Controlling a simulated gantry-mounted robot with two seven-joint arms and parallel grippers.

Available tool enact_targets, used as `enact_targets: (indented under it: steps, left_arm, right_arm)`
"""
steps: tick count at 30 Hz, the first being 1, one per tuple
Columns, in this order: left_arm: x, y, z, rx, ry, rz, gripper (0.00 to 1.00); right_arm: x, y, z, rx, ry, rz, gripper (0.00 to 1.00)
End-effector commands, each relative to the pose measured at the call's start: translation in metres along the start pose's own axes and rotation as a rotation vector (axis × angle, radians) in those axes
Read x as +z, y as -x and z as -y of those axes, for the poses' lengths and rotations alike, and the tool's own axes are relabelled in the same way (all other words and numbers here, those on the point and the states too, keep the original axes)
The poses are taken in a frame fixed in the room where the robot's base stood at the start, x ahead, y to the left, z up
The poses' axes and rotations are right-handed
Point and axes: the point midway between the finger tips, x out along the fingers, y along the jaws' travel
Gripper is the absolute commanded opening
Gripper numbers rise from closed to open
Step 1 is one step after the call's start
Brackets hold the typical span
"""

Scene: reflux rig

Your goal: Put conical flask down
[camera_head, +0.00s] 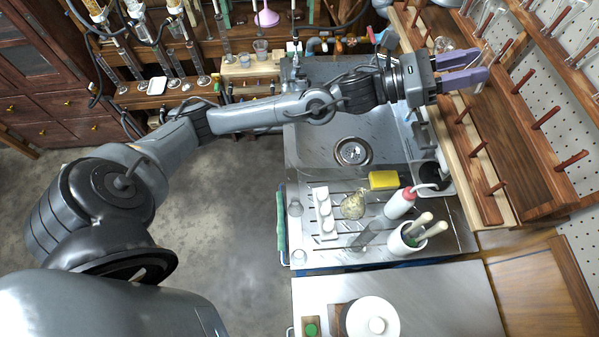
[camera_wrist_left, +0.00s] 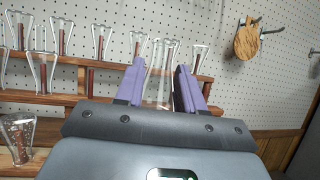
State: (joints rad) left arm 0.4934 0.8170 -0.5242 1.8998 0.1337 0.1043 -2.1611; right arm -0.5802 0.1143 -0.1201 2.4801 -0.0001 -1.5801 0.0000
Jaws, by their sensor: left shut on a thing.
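My left gripper (camera_head: 482,64) reaches over the far right of the sink to the wooden drying rack with pegs. In the left wrist view its purple fingers (camera_wrist_left: 160,70) are shut on a clear glass conical flask (camera_wrist_left: 159,88), which shows faintly between them. The flask is see-through, and its exact outline and contact with the rack cannot be told. The wooden peg rack (camera_head: 533,158) stands along the right wall, with bare pegs near the gripper. My right gripper is not in view.
Other glassware hangs on pegs, such as a flask (camera_wrist_left: 62,38) left of the fingers. The sink (camera_head: 330,160) lies below my arm. A yellow sponge (camera_head: 383,180), a red-and-white wash bottle (camera_head: 400,203) and a brush pot (camera_head: 405,240) stand on the drainboard.

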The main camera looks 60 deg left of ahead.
Motion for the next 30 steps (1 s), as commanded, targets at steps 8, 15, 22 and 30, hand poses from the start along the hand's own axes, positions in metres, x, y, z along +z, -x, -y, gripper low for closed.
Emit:
enact_targets:
  steps: [8,15,22,30]
  left_arm:
    - [0.0,0.0,0.0,0.0,0.001,0.001,0.09]
    - [0.0,0.0,0.0,0.0,0.001,0.001,0.09]
    - [-0.006,0.003,0.0,0.001,0.002,-0.001,0.09]
    - [-0.072,0.036,0.015,-0.009,0.015,-0.006,0.09]
  right_arm:
    - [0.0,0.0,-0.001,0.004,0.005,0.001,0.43]
    - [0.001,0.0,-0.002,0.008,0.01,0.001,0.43]
    - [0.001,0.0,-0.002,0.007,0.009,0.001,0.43]
    - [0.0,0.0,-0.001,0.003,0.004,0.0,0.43]
